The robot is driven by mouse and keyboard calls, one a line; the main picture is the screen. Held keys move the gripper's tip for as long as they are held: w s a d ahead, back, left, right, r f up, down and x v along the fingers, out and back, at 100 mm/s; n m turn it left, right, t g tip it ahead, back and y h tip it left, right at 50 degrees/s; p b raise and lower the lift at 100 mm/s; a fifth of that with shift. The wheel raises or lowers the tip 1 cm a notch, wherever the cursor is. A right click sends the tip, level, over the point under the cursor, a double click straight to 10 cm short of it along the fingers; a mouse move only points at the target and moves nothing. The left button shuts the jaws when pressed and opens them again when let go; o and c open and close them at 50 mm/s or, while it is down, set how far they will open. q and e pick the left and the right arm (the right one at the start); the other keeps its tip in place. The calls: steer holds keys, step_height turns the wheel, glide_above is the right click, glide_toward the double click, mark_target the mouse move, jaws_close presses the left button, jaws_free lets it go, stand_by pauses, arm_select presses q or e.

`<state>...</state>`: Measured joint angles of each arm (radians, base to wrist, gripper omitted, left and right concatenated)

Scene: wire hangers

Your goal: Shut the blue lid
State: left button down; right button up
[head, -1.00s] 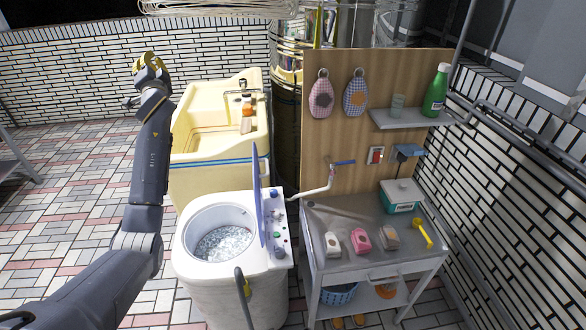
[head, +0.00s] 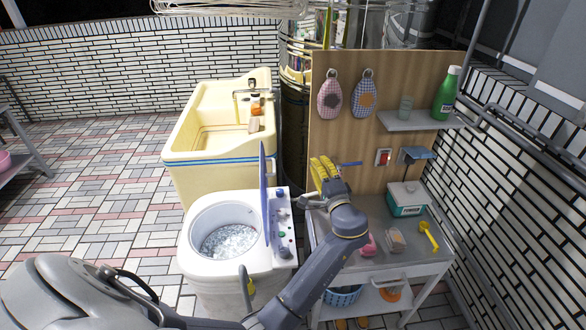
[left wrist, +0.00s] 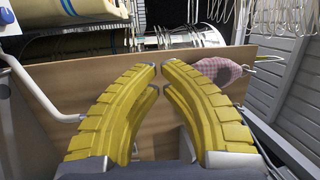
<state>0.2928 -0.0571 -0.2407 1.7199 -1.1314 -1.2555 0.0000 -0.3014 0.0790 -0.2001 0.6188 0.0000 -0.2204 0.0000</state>
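The blue lid (head: 264,195) stands upright, seen nearly edge-on, on the white washing machine (head: 195,262). It is at the right side of the open round tub, beside the control panel. I cannot make out the lid in that view. My right gripper is in neither view.
A metal table (head: 425,262) with small packages and a teal box (head: 406,199) stands right of the machine. A wooden board (head: 390,140) with a shelf rises behind it. A cream sink (head: 188,160) is behind the machine.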

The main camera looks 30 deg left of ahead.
arm_select(q)
steer(key=s+a+f+m+g, duration=0.1)
steer(key=s+f+m, duration=0.1)
steer(key=s+f, duration=0.35)
steer(key=s+a+f+x, duration=0.1)
steer(key=s+x, duration=0.1)
steer(key=x, duration=1)
steer(key=shift+a+f, duration=0.35)
steer(key=shift+f, duration=0.2)
steer(key=shift+s+h, duration=0.1)
steer(key=shift+h, duration=0.2)
